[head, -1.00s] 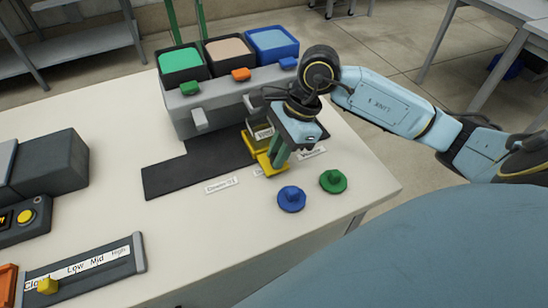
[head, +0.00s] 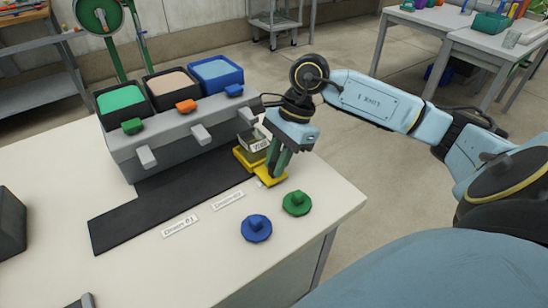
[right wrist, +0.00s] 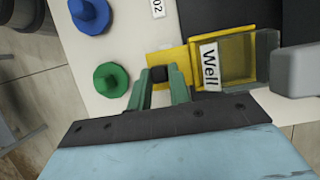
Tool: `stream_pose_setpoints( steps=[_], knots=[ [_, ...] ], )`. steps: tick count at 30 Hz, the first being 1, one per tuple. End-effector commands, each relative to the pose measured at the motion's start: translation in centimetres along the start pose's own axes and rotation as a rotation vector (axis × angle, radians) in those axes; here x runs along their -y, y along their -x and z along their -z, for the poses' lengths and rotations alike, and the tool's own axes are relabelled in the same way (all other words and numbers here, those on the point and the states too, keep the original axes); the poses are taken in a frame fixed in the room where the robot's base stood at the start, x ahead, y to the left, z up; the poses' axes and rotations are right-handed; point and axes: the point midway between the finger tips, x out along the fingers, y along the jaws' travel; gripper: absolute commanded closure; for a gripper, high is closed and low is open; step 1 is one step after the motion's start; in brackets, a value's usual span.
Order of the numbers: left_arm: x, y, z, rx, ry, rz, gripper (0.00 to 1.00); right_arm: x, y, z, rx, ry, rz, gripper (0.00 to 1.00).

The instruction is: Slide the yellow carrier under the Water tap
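The yellow carrier (head: 241,159) stands at the right end of the dark track (head: 140,213), bearing a clear vessel (head: 255,141) labelled "Well". The carrier also shows in the right wrist view (right wrist: 182,54), with a dark knob (right wrist: 159,74) on its near plate. My right gripper (right wrist: 160,76) has its green fingers closed around this knob. The blue-filled hopper (head: 216,70) is at the right end of the grey dispenser. Its grey tap (head: 247,111) is just behind the vessel; I cannot tell whether it is over the opening. I read no "Water" label. My left gripper is not seen.
Two other hoppers, green (head: 120,101) and beige (head: 171,82), have grey taps below. Blue (head: 257,228) and green (head: 297,203) knobs stand on the table in front of the carrier. The table's right edge (head: 345,214) is close by.

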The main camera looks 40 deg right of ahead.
Motion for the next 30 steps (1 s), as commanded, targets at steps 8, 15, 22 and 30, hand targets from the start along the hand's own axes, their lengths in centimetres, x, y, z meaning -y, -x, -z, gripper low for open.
stream_pose_setpoints(
  steps=[8, 15, 22, 30],
  knots=[
    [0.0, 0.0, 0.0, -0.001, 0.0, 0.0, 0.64, 0.1, 0.1, 0.1, -0.003, -0.002, 0.002, 0.6],
    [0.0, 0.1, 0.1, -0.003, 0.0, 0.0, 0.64, 0.1, 0.6, 0.0, -0.002, -0.002, 0.003, 0.6],
    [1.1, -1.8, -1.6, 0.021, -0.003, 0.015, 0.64, 0.1, 4.8, 0.0, -0.005, -0.003, 0.007, 0.6],
    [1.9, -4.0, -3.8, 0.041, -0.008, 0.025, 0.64, 0.1, 10.7, 0.0, -0.004, -0.004, 0.006, 0.6]
  ],
)
